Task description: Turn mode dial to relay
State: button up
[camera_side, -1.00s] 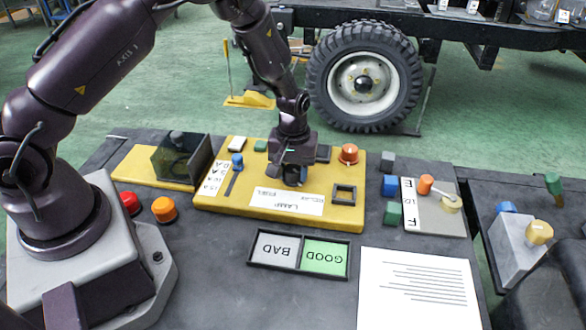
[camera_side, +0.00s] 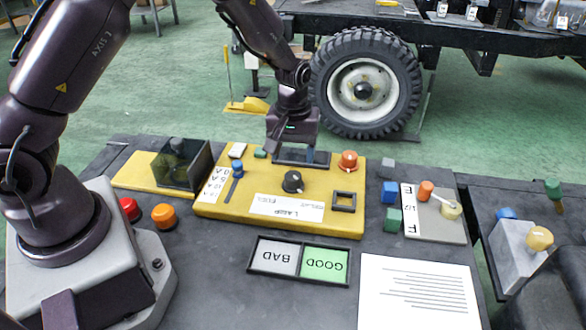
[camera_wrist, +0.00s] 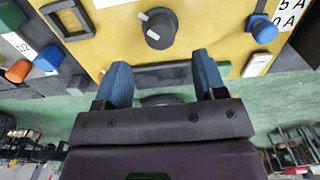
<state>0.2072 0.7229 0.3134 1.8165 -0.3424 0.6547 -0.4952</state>
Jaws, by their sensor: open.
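The mode dial (camera_side: 292,182) is a black round knob with a light pointer mark, on the yellow panel (camera_side: 215,205). A white label strip (camera_side: 288,208) with upside-down words in the side view lies just in front of it. In the wrist view the dial (camera_wrist: 159,29) is at the top centre, its white mark toward the upper left. My gripper (camera_wrist: 162,78) is open and empty, its two blue fingers apart. In the side view my gripper (camera_side: 291,150) is above the panel's back edge, behind the dial and clear of it.
The panel also has a blue slider knob (camera_side: 237,168), an orange knob (camera_side: 348,160) and a square black frame (camera_side: 344,201). A dark upright box (camera_side: 182,163) stands left. A GOOD/BAD tray (camera_side: 256,255) and a paper sheet (camera_side: 415,290) lie in front. Coloured blocks (camera_side: 389,191) sit right.

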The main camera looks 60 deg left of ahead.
aim_at(293, 175)
notch_tip(293, 175, up, 6)
dwell(0.5)
